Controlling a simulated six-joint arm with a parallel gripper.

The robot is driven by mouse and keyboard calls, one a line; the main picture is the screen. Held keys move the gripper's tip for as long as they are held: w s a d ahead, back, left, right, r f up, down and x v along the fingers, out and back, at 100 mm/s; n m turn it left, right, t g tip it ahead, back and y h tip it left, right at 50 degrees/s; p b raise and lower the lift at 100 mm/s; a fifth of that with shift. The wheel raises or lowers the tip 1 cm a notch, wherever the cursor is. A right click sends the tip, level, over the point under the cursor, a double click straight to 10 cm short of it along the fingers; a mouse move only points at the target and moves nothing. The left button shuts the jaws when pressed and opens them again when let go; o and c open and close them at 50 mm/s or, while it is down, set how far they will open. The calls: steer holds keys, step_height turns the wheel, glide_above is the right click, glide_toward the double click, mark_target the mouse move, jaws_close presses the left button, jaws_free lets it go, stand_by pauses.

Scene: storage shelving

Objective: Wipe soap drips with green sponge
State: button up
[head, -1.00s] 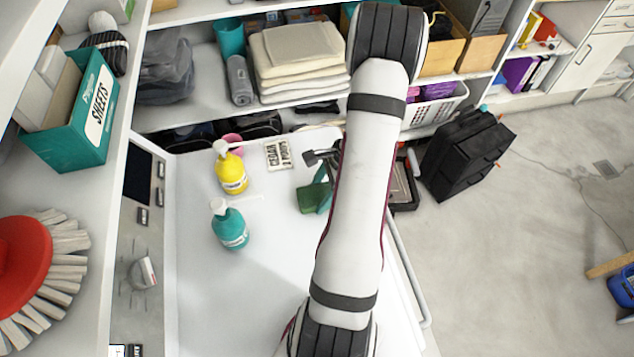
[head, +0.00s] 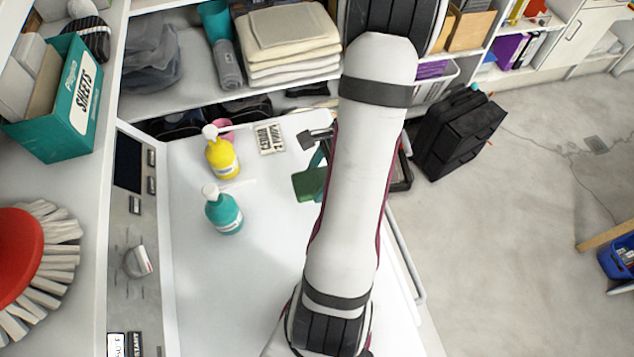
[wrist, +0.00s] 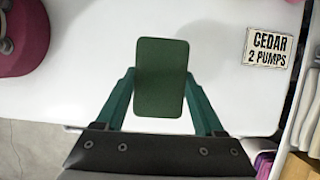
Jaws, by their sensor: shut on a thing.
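My gripper (wrist: 160,75) is shut on the green sponge (wrist: 160,98), with one teal finger on each side of it. The sponge also shows in the head view (head: 308,186), left of my arm, over the white worktop (head: 270,250). I cannot tell whether it touches the worktop. A yellow pump bottle (head: 223,160) and a teal pump bottle (head: 225,214) stand upright to the left of the sponge. A faint pale streak (head: 238,184) lies between the bottles and may be soap. My arm hides part of the worktop and most of my gripper in the head view.
A "CEDAR 2 PUMPS" card (head: 270,139) lies near the back edge; it shows in the wrist view (wrist: 268,48). A pink object (head: 222,128) is behind the yellow bottle. Shelves with folded towels (head: 290,45) stand behind. The worktop's front-left is clear.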

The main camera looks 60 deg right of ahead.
steer(key=shift+r, duration=1.35)
steer(key=shift+d, duration=0.15)
